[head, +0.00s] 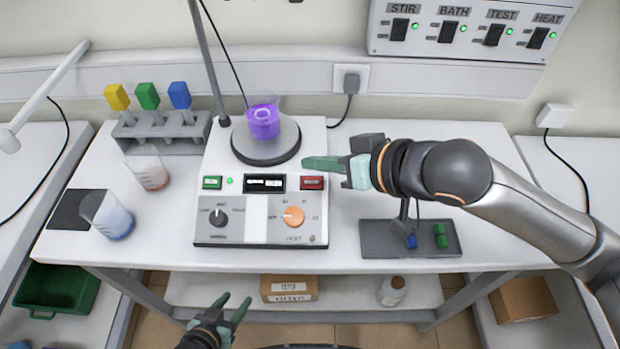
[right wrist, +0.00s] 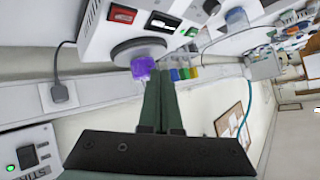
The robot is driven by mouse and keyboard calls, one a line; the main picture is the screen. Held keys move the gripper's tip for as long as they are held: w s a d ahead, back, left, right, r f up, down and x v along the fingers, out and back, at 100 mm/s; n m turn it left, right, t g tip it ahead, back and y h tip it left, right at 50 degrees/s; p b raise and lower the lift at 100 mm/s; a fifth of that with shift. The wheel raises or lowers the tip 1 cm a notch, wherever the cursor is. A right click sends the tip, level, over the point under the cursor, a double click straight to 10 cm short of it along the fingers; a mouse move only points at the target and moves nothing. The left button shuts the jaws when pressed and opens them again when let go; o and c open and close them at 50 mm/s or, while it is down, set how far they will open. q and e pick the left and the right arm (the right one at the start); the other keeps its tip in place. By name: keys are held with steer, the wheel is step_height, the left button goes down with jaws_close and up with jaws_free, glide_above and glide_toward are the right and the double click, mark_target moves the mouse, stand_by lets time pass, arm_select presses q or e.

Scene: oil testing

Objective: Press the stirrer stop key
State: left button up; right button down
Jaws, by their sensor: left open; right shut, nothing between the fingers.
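The stirrer (head: 260,236) is a white box on the table with a green key (head: 212,182) at its left, a dark display (head: 265,183) and a red key (head: 312,183) at its right. The red key also shows at the top of the right wrist view (right wrist: 123,14). A beaker of purple liquid (head: 264,121) stands on its round plate (head: 246,153). My right gripper (head: 307,164) is shut and empty, its tips just behind the red key in the head view and apparently above the stirrer; contact cannot be told. My left gripper (head: 234,303) is open, in front of the table.
A rack with yellow, green and blue tops (head: 158,136) and two beakers (head: 148,171) (head: 108,216) stand to the left. A grey tray (head: 385,240) with small blue and green items lies to the right. A switch panel (head: 470,30) hangs on the wall. A stand rod (head: 207,60) rises behind.

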steer(key=b, duration=0.7)
glide_above(312, 182)
steer(key=s+d, duration=0.1)
steer(key=s, duration=0.2)
step_height(312, 182, down, 6)
steer(key=shift+s+f, duration=0.1)
steer(key=shift+f, duration=0.05)
steer(key=shift+w+f+b, duration=0.15)
steer(key=shift+w+f, duration=0.1)
steer(key=shift+f, duration=0.25)
steer(key=shift+w+f+b, duration=0.15)
steer(key=shift+w+f, duration=0.1)
steer(key=shift+f, duration=0.4)
stand_by(0.3)
steer(key=shift+w+f, duration=0.1)
steer(key=shift+f, duration=0.15)
